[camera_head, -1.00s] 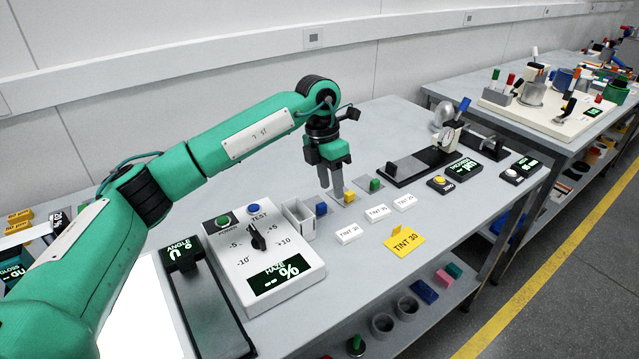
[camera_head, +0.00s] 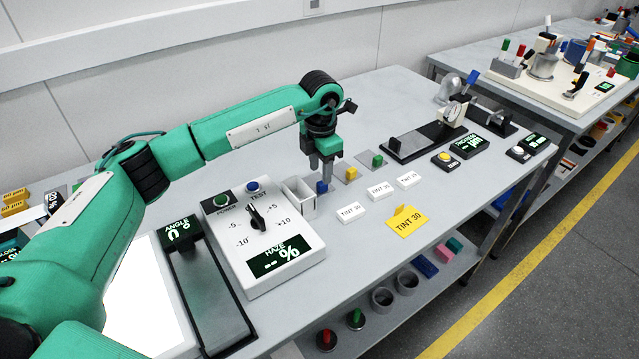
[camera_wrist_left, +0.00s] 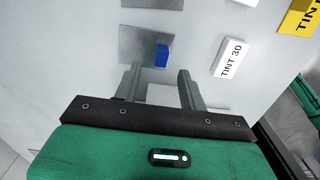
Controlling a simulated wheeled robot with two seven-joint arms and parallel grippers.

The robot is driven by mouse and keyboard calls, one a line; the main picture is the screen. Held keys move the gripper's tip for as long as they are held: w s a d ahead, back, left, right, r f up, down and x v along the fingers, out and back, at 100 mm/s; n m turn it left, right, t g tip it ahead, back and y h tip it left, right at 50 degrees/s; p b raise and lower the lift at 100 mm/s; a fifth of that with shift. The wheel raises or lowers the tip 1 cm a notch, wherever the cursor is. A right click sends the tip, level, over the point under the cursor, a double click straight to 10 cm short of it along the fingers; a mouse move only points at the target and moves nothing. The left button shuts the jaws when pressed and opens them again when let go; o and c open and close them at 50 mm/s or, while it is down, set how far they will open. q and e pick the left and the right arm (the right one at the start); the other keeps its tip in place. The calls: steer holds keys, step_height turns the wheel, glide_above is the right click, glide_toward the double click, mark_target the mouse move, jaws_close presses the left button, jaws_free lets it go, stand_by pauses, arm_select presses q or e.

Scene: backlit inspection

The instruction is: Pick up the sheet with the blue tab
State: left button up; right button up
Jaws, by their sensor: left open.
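The blue tab (camera_head: 322,187) is a small block at the left of a row, beside a yellow tab (camera_head: 351,172) and a green tab (camera_head: 377,160). In the left wrist view the blue tab (camera_wrist_left: 162,55) sits at the right edge of a flat grey sheet (camera_wrist_left: 137,44) lying on the table. My left gripper (camera_head: 321,176) points down just above the blue tab in the head view. In the left wrist view its two fingers (camera_wrist_left: 160,76) are apart and empty, with the tab just beyond the tips. My right gripper is out of view.
A white open-topped holder (camera_head: 299,198) stands close left of the blue tab, beside the white haze meter (camera_head: 262,240). White tint labels (camera_head: 351,212) and a yellow TINT 30 card (camera_head: 407,221) lie in front. A black rail instrument (camera_head: 430,142) is behind right.

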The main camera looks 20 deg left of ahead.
arm_select(q)
steer(key=f, duration=0.4)
steer(key=shift+w+d+p, duration=0.15)
steer(key=shift+d+p, duration=0.05)
steer(key=shift+p, duration=0.15)
jaws_close()
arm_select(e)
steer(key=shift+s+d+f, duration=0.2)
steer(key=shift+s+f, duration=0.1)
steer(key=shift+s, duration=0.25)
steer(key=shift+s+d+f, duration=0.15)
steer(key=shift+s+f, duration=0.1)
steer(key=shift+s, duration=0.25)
